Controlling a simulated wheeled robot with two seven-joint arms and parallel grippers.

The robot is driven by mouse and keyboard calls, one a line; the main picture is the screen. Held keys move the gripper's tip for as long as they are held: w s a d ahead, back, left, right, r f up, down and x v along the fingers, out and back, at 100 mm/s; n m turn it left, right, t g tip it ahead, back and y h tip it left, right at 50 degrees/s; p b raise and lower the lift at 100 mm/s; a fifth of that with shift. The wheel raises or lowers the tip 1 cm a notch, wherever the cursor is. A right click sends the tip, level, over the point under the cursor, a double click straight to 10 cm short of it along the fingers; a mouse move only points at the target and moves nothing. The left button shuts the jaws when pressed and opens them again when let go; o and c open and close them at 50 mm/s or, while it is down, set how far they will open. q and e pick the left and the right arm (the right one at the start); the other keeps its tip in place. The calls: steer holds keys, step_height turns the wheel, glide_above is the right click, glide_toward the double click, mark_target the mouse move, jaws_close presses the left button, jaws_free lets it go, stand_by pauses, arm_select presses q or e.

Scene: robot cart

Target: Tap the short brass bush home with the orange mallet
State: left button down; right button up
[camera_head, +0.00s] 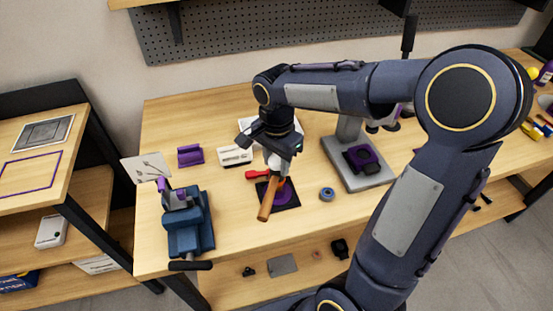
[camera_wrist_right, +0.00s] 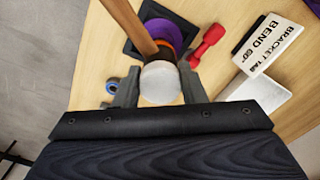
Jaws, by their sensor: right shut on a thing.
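My right gripper (camera_head: 277,163) is shut on the orange mallet, whose brown wooden handle (camera_head: 268,203) slants down toward the front of the bench. In the right wrist view the mallet's pale round head end (camera_wrist_right: 161,84) sits between the fingers of the right gripper (camera_wrist_right: 160,90), with a strip of orange above it. Below the mallet is a round purple fixture (camera_head: 285,192) on a dark square plate (camera_head: 291,204); it also shows in the right wrist view (camera_wrist_right: 172,32). I cannot make out the brass bush; the mallet and gripper cover part of the fixture. My left gripper is out of view.
A red tool (camera_head: 256,175) lies beside the plate. A blue ring (camera_head: 327,194) lies to its right, before a grey press base (camera_head: 362,178). A blue vise (camera_head: 188,225) stands at the left front. A white "BEND 60" block (camera_head: 235,155) and a purple block (camera_head: 190,155) lie behind.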

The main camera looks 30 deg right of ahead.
steer(key=shift+f+b, duration=0.7)
steer(key=shift+f, duration=0.2)
stand_by(0.9)
steer(key=shift+r+p, duration=0.65)
steer(key=shift+r, duration=0.15)
steer(key=shift+f+b, duration=0.8)
steer(key=shift+f, duration=0.2)
stand_by(0.8)
steer(key=shift+r+p, duration=0.65)
steer(key=shift+r, duration=0.15)
steer(key=shift+f+b, duration=0.75)
steer(key=shift+f, duration=0.2)
stand_by(0.4)
stand_by(0.4)
steer(key=shift+r+p, duration=0.7)
steer(key=shift+r, duration=0.1)
steer(key=shift+r, duration=0.1)
